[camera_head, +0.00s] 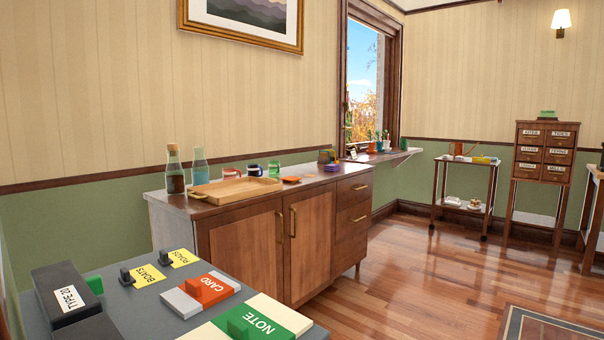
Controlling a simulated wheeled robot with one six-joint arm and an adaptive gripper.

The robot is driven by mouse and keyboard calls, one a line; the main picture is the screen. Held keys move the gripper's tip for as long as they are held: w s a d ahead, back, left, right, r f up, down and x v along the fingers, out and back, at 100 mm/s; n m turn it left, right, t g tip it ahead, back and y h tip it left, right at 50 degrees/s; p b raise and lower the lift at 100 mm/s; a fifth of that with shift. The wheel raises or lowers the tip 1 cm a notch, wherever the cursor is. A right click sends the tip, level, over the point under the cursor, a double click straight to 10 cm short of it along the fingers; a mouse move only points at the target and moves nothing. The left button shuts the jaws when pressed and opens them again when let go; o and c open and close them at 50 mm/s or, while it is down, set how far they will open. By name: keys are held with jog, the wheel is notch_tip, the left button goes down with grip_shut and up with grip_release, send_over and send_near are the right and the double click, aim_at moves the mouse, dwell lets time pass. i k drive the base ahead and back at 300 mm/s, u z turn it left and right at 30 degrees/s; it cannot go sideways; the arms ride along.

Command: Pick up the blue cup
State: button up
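No cup that I can clearly tell as blue shows in the head view. Several small cups or jars stand at the back of the wooden cabinet (240,215): one reddish (229,173), one dark and pale (254,170), one green glass-like (274,169). They are small, and the tray partly hides the nearer ones. A bluish clear bottle (199,168) stands to their left. My gripper is not in view.
A wooden tray (210,196) lies on the cabinet, beside a dark-filled bottle (175,172). A grey surface (145,310) with labelled blocks is in the near left. A cart (466,186) and drawer cabinet (544,155) stand far right. The wooden floor (420,270) between is open.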

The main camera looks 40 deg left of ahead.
aim_at(253, 169)
jog(key=u, duration=0.05)
jog(key=i, duration=1.3)
jog(key=u, duration=1.4)
jog(key=i, duration=0.85)
jog(key=u, duration=0.95)
